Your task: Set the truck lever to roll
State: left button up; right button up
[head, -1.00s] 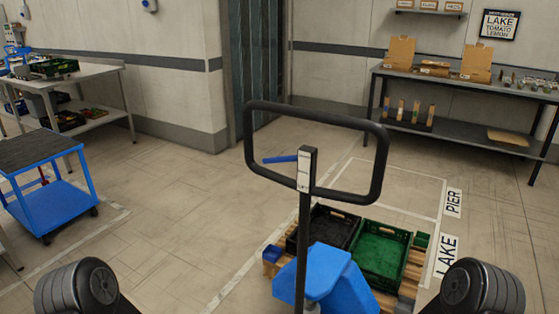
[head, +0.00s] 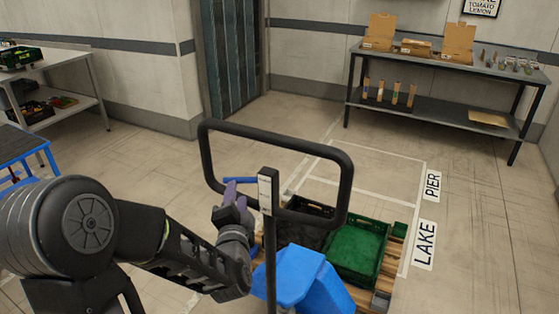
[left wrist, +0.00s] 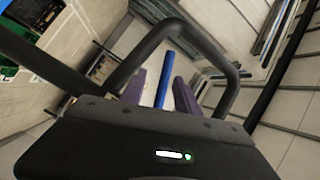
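The truck lever (head: 240,181) is a blue bar inside the black handle loop (head: 350,185) of the pallet truck (head: 300,275). It sticks out to the left of the upright post (head: 267,220). My left gripper (head: 234,197) is at the loop, just below and in front of the lever, its purple fingers pointing up. In the left wrist view the lever (left wrist: 165,78) shows between the two parted fingers (left wrist: 158,92); I see no contact. The left gripper is open. My right gripper is not in view.
The truck stands at a pallet with a green crate (head: 356,250) and a black crate (head: 305,218). Floor signs read LAKE (head: 424,245) and PIER (head: 433,186). A shelf table (head: 450,70) stands at the back right, a blue cart (head: 17,148) at the left.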

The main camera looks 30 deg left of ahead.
pick_arm(q)
jog(key=r+p+x, duration=0.1)
jog(key=p+x, duration=0.1)
jog(key=x, duration=0.6)
jog(key=shift+w+a, duration=0.2)
jog(key=shift+w, duration=0.15)
jog(key=shift+r, duration=0.1)
grip_shut()
dwell(0.4)
dwell(1.0)
